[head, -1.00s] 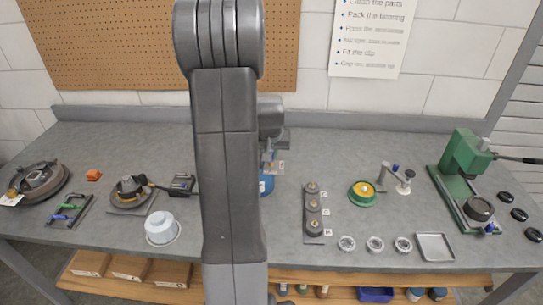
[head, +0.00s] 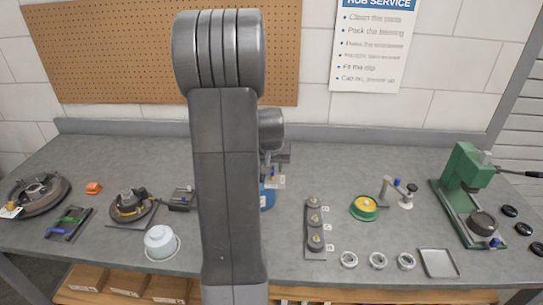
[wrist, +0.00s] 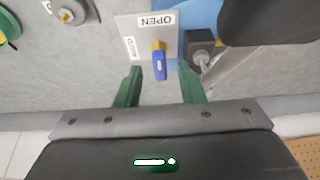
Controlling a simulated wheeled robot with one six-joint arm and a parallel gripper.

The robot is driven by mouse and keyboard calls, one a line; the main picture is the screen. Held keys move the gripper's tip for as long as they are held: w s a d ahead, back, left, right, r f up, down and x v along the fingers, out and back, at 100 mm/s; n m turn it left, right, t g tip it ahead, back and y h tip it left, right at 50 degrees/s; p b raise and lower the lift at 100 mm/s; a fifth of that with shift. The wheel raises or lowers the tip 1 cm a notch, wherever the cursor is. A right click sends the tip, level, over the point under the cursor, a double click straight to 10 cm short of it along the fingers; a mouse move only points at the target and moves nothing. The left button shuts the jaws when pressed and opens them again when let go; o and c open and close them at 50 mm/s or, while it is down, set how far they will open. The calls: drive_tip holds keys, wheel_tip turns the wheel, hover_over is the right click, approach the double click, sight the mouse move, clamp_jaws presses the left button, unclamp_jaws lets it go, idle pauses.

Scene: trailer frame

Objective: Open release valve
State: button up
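The release valve has a blue lever on a brass-coloured stem (wrist: 159,62), on a pale plate (wrist: 140,40) with an OPEN label and a smaller side label. The lever points toward my gripper. In the head view the plate (head: 275,182) shows small beside the blue container (head: 266,197), partly behind my arm. My gripper (wrist: 160,72) is open, with its two green fingers apart on either side of the lever's end. Gaps show on both sides, and I see no contact. In the head view its fingers are too small and hidden to make out.
A dark block with a metal fitting (wrist: 203,55) stands right of the lever. On the grey bench, a block with several knobs (head: 315,230), a green and yellow dish (head: 365,207) and a green press (head: 468,190) stand right; a white pot (head: 160,242) stands left.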

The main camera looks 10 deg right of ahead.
drive_tip(key=b+v, duration=0.1)
drive_tip(key=v, duration=1.2)
drive_tip(key=p+x, duration=0.1)
drive_tip(key=x, duration=1.2)
drive_tip(key=shift+w+f, duration=0.1)
drive_tip(key=shift+f, duration=0.2)
